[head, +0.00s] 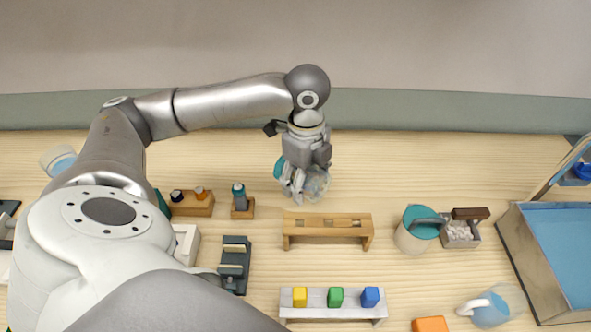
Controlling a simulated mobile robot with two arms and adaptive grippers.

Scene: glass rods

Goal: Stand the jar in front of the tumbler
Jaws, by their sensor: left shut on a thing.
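My left gripper (296,190) is over the far middle of the table, pointing down and shut on a clear glass vessel (318,184), which looks like the jar. A teal part (279,168) shows at the gripper's left side; I cannot tell whether it belongs to the jar. The gripper hides much of the jar, and I cannot tell whether it touches the table. A clear glass with blue contents (58,160), perhaps the tumbler, is at the far left behind my arm, well apart from the gripper. My right gripper is not in view.
A wooden rack (328,229) stands just in front of the gripper. A teal-lidded canister (413,236) and a small grey box (459,233) are to its right. A clear jug (490,308) and a blue-floored bin (560,240) are further right.

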